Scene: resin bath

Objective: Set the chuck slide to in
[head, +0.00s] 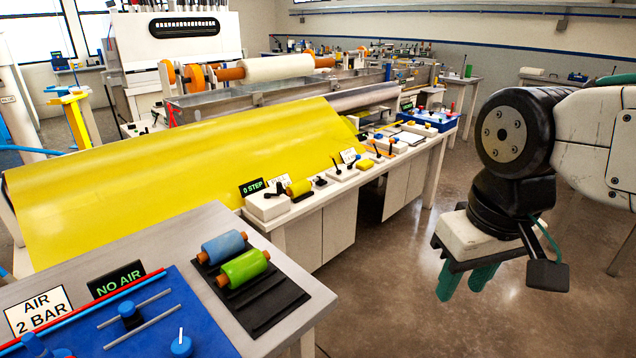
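A blue panel (200,318) lies at the lower left on the near grey bench. On it, a blue block (130,315) sits on two thin parallel grey rods; it may be the chuck slide, but no label on it can be read. A blue round knob (180,345) with a white mark is to its right and nearer. My gripper (464,284) hangs at the right over the open floor, pointing down, well away from the panel. Its two teal fingers stand apart with nothing between them.
Signs "NO AIR" (117,279) and "AIR 2 BAR" (38,312) stand behind the panel. A black rack (270,308) holds blue (224,246) and green (243,268) rolls. Yellow sheet (190,165) slopes behind. Brown floor (400,310) between bench and gripper is clear.

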